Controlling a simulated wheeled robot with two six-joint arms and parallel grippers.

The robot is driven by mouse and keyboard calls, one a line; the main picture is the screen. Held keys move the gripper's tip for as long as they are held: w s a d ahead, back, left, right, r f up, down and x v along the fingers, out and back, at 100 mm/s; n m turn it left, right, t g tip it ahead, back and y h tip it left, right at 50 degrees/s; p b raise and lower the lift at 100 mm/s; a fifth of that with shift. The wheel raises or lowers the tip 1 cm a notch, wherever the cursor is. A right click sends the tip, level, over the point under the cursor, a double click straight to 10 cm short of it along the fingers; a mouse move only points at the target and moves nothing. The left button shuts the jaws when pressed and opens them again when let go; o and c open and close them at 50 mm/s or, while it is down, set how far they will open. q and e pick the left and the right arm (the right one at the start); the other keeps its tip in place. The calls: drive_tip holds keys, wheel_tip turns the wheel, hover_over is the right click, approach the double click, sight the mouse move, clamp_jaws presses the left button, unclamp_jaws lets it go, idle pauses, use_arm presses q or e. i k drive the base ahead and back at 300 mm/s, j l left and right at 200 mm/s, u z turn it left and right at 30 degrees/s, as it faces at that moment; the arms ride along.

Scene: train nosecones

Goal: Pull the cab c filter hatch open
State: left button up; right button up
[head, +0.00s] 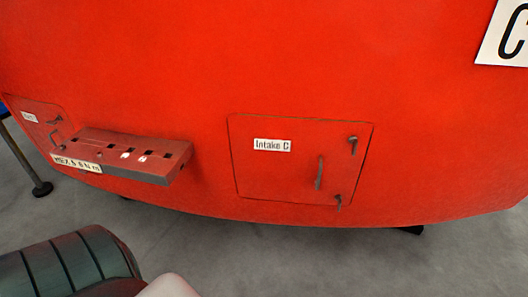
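The red hatch (270,178) labelled "Intake C" sits near the middle of the red nosecone in the head view. Its face looks flush with the shell, so it appears shut. A dark vertical pull handle (319,173) is on its right half. A small dark upper latch (352,143) is at the right, near the top corner. A lower latch (338,202) is at the bottom edge, right of the handle. I cannot tell whether the latches are turned open. Neither of my grippers is in view, and nothing touches the hatch.
A red ledge (135,145) with dark slots and a lettered plate juts out left of the hatch. Another labelled hatch (38,118) with small fittings is at the far left, beside a dark post (41,189). A large "C" sign (508,38) is at upper right. Grey floor shows below.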

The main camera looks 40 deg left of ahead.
sight(276, 158)
drive_tip(key=u, duration=0.95)
